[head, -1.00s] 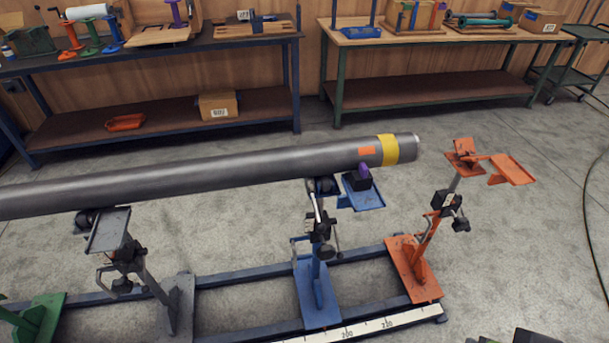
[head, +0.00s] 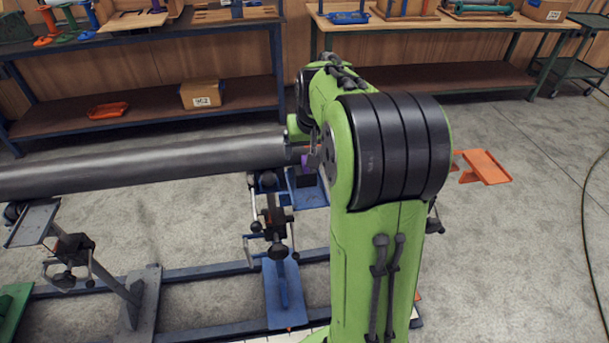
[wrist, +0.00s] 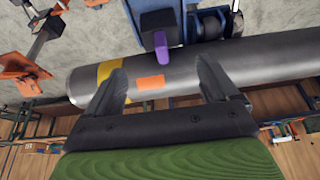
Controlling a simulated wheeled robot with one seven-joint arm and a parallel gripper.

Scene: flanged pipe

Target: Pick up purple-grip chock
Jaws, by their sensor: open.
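The purple-grip chock (wrist: 161,50) has a black body and a purple grip. It sits on the blue stand's tray (wrist: 191,5), beside the grey pipe (wrist: 245,68). In the head view a small part of the chock (head: 306,161) shows; my arm hides the rest. My gripper (wrist: 161,68) is open and empty. In the wrist view its fingers are spread over the pipe, and the purple grip lies between and just beyond the fingertips. I cannot tell the height gap between fingertips and grip.
The pipe has an orange patch (wrist: 150,83) and a yellow band (wrist: 108,73) near its end. An orange stand (head: 485,167) is at the right. A grey stand (head: 70,245) supports the pipe at the left. Workbenches (head: 140,120) line the back wall.

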